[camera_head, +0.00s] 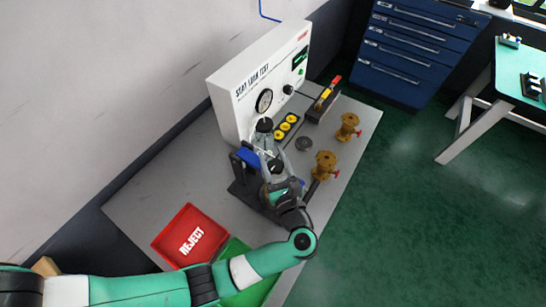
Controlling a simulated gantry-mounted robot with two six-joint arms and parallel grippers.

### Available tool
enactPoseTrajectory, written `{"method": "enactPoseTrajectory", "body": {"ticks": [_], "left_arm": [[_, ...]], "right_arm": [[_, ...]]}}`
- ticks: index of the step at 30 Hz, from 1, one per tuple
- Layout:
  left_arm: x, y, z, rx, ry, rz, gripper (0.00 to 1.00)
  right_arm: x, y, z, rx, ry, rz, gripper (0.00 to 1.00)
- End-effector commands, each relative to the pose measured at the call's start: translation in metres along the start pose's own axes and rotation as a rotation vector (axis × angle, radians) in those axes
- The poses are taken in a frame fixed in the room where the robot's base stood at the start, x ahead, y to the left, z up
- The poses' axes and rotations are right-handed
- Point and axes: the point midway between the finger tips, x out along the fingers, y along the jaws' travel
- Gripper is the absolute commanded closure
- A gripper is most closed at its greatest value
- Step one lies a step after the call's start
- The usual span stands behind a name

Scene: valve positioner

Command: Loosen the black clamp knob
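My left arm reaches in from the lower left, and its gripper (270,140) is over the dark fixture on the grey bench. A black round knob (264,124) shows just beyond the fingertips, at the top of the fixture; I take it to be the clamp knob. The light grey fingers lie close to it, but contact cannot be made out. The finger gap is too small to read. The fixture (238,190) has a dark base and a blue part (249,157) on its left side. My wrist hides much of it. My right gripper is not in view.
A white test panel (235,105) with a gauge (264,101) stands behind. Yellow rings (285,126) sit in a black tray, with two brass valves (325,165) to the right. A red REJECT bin (166,240) and a green bin (258,290) are in front. The bench's left part is clear.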

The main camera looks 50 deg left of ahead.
Motion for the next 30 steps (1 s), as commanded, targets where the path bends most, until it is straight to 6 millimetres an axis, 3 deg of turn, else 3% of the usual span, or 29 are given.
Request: {"method": "enactPoseTrajectory", "body": {"ticks": [1, 5, 16, 30], "left_arm": [[0.0, 0.0, 0.0, 0.0, -0.001, 0.0, 0.38], [0.0, 0.0, 0.0, 0.0, 0.0, 0.0, 0.18], [-0.007, -0.001, 0.0, 0.0, -0.001, -0.002, 0.18], [-0.104, -0.001, -0.001, 0.0, 0.0, -0.004, 0.18]], "right_arm": [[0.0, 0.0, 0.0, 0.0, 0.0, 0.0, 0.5], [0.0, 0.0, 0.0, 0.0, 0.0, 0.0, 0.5], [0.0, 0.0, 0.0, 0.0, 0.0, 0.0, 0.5], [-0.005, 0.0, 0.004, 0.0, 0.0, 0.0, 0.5]]}}
